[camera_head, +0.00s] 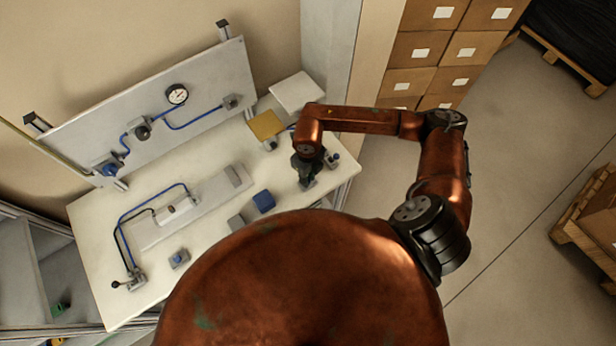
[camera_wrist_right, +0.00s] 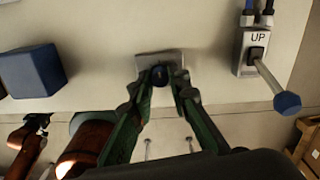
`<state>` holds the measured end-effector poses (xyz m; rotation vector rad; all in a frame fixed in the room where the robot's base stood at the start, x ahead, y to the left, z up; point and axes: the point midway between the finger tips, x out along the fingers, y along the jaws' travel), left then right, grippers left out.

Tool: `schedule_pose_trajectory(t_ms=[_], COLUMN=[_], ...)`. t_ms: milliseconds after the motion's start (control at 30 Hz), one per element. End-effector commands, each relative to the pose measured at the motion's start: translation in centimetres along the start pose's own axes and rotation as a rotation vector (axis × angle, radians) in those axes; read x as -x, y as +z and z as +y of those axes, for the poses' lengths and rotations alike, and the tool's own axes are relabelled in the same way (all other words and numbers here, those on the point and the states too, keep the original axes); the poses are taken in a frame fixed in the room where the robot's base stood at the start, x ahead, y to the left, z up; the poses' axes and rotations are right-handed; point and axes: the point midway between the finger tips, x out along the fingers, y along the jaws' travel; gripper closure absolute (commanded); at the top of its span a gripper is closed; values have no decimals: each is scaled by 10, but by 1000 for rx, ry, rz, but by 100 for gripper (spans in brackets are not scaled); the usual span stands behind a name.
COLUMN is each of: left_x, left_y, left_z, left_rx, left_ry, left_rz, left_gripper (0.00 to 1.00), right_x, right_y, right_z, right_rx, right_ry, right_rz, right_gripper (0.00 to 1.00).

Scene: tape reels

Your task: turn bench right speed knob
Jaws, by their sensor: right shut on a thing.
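The bench's right speed knob is a dark round knob (camera_wrist_right: 160,74) on a small grey block (camera_wrist_right: 146,61) near the bench's front edge. In the head view the block (camera_head: 307,185) shows just below my gripper, and the knob is hidden. My right gripper (camera_wrist_right: 161,82) points down with its green fingers closed on both sides of the knob. It also shows in the head view (camera_head: 306,174). A copper arm with a dark end, perhaps my left gripper (camera_wrist_right: 38,122), shows small at the lower left of the wrist view; its jaws are unclear.
A lever unit marked UP (camera_wrist_right: 254,52) with a blue-tipped lever (camera_wrist_right: 287,102) stands close to the right of the knob. A blue box (camera_head: 263,201) sits to the left. A yellow plate (camera_head: 266,124) and a gauge panel (camera_head: 205,75) are behind.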

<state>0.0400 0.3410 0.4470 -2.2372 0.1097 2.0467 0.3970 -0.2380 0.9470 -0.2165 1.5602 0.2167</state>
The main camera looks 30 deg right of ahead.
Motion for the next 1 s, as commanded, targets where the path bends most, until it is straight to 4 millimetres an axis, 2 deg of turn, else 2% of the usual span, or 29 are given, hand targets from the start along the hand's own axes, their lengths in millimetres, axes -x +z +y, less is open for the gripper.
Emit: schedule_pose_trajectory(t_ms=[467, 667, 1000], left_x=[-7, -24, -65], left_y=[-6, -4, 4], left_z=[0, 0, 2], left_rx=[-2, -2, -2], left_ry=[0, 0, 1], left_rz=[8, 8, 0], left_gripper=[60, 60, 60], right_x=[-1, -3, -6], right_y=[1, 1, 1], right_z=[0, -1, -1], right_rx=[40, 147, 452], right_ry=[0, -2, -3], right_rz=[-2, -3, -2], right_gripper=[100, 100, 100])
